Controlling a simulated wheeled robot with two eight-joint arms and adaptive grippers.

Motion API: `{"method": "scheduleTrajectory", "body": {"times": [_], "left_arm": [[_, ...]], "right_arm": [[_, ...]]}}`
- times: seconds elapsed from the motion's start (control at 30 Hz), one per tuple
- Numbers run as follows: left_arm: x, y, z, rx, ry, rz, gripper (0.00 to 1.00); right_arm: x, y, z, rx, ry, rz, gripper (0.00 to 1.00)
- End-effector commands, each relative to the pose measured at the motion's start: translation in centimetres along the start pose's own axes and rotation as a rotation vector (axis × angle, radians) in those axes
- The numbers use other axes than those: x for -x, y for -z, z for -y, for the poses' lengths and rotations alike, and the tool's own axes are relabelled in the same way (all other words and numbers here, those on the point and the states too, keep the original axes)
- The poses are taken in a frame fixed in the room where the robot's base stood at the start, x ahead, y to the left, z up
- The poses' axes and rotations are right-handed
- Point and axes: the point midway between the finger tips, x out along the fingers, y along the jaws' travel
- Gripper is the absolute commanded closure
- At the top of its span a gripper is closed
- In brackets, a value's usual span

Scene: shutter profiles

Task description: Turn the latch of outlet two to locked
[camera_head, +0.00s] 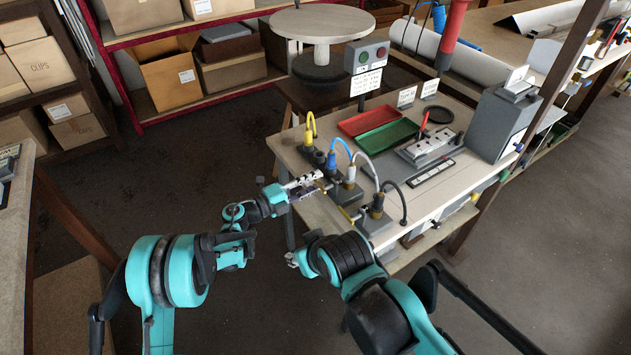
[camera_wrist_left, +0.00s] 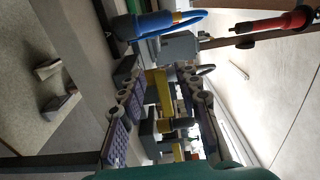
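Grey outlet boxes stand in a row along the near edge of the workbench (camera_head: 450,185). They carry plugs with yellow (camera_head: 311,122), blue (camera_head: 341,146), white (camera_head: 366,160) and black (camera_head: 401,200) cables. Which one is outlet two I cannot read. My left gripper (camera_head: 311,187) is at the row, beside the blue- and white-cable plugs. In the left wrist view its two padded fingers (camera_wrist_left: 160,112) are apart, with a yellow part (camera_wrist_left: 158,88) showing between them; contact is unclear. The blue plug (camera_wrist_left: 150,24) is above them. My right gripper (camera_head: 293,258) hangs off the bench's near side; its fingers are too small to judge.
Red (camera_head: 368,121) and green (camera_head: 386,137) trays, a signal box (camera_head: 366,56) and a grey machine (camera_head: 503,122) stand behind the outlets. A round table (camera_head: 322,22) and box shelves are farther back. The floor at left is clear.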

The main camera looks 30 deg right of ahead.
Motion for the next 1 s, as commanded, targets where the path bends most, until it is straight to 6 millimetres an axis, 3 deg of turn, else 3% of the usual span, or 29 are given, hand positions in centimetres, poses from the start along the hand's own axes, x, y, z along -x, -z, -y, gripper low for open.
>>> {"method": "scheduleTrajectory", "body": {"times": [0.3,0.5,0.67,1.0], "left_arm": [[6.8,-0.1,0.0,0.000,0.000,0.005,0.67],[10.0,-0.1,0.0,0.000,0.000,0.003,0.67],[10.9,0.0,0.0,0.000,0.000,0.001,0.67],[11.0,0.0,0.0,0.000,0.000,0.001,0.67]], "right_arm": [[0.0,0.0,0.0,0.000,0.000,0.000,0.60],[0.0,0.0,0.0,0.000,0.000,0.000,0.60],[0.0,0.0,0.0,0.000,0.000,0.000,0.60],[0.0,0.0,0.0,0.000,0.000,0.000,0.60]]}}
